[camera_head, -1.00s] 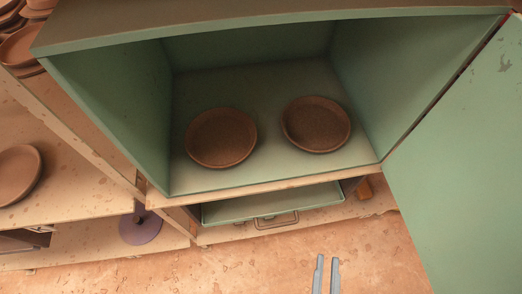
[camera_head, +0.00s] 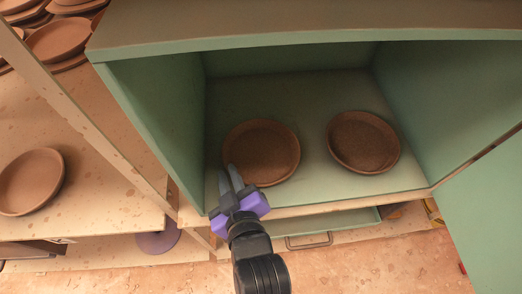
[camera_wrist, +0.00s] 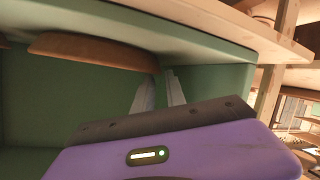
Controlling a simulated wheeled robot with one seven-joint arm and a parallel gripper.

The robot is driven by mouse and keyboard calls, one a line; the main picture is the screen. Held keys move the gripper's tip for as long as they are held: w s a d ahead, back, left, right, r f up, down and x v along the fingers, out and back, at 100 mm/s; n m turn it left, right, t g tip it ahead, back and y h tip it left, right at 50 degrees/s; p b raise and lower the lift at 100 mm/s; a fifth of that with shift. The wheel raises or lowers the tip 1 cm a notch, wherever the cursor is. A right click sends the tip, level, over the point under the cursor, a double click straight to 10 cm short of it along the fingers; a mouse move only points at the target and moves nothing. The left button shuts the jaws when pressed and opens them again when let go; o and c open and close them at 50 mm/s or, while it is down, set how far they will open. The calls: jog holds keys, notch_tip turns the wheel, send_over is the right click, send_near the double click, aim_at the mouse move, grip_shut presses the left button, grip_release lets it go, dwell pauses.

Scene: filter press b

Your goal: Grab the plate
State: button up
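Two round brown plates lie flat inside a green open-fronted cabinet: a left plate (camera_head: 262,150) and a right plate (camera_head: 363,141). My gripper (camera_head: 228,168) is at the cabinet's front, with its fingertips at the left front rim of the left plate. The fingers are apart with a narrow gap. In the wrist view, a plate's edge (camera_wrist: 95,48) reaches the fingertips (camera_wrist: 161,76). I cannot tell whether the rim lies between the fingers or touches one. The right plate stands clear of the gripper.
The cabinet's left wall (camera_head: 150,120) is close to my gripper. A green drawer with a handle (camera_head: 308,241) is below. The open door (camera_head: 490,215) hangs at the right. Wooden shelves with more plates (camera_head: 32,181) stand at the left.

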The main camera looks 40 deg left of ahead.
aim_at(225, 161)
jog(key=x, duration=0.2)
jog(key=p+x, duration=0.1)
jog(key=x, duration=0.2)
jog(key=shift+w+r, duration=0.15)
jog(key=shift+r, duration=0.05)
grip_shut()
dwell(1.2)
